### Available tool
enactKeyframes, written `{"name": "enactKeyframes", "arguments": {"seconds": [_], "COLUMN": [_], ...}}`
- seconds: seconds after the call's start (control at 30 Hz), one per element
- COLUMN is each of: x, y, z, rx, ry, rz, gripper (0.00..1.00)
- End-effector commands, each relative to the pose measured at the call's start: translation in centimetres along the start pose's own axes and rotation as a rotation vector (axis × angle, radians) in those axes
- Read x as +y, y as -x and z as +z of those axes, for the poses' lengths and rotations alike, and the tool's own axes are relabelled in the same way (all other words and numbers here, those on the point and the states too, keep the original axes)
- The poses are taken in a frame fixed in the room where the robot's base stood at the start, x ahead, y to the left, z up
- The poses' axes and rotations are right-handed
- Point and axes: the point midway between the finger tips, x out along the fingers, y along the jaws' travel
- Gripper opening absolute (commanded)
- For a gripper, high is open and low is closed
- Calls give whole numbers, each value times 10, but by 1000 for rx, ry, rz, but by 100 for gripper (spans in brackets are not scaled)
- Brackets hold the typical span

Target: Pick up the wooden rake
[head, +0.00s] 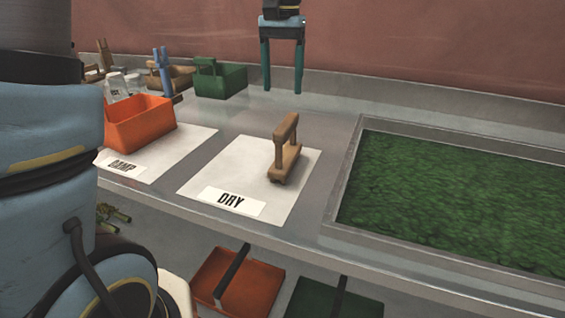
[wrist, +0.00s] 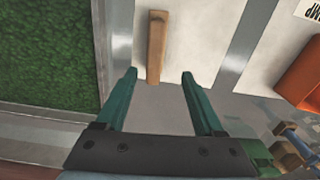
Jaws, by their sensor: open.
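The wooden rake (head: 285,150) stands on the white sheet labelled DRY (head: 220,170), its handle bar raised above its base. It also shows from above in the wrist view (wrist: 156,45) as a narrow wooden bar. My gripper (head: 282,90) hangs beyond the rake, toward the back wall, with its two teal fingers apart and empty. In the wrist view my gripper's fingertips (wrist: 159,73) are spread to either side of the rake's near end in the picture. I cannot tell the height between fingertips and rake.
A tray of green material (head: 460,195) lies right of the rake. An orange bin (head: 140,124) stands on the DAMP sheet at left. A green bin (head: 220,80) and brown bin (head: 170,78) stand behind. More bins sit on the lower shelf (head: 235,280).

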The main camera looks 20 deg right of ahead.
Motion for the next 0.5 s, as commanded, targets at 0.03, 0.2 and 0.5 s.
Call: {"name": "enactKeyframes", "arguments": {"seconds": [0.03, 0.2, 0.5], "x": [4, 6, 6], "y": [-1, -23, -54], "z": [-1, -1, -1], "rx": [-3, -8, -5], "ry": [-8, -10, -9], "rz": [-1, -1, -1], "gripper": [70, 70, 70]}}
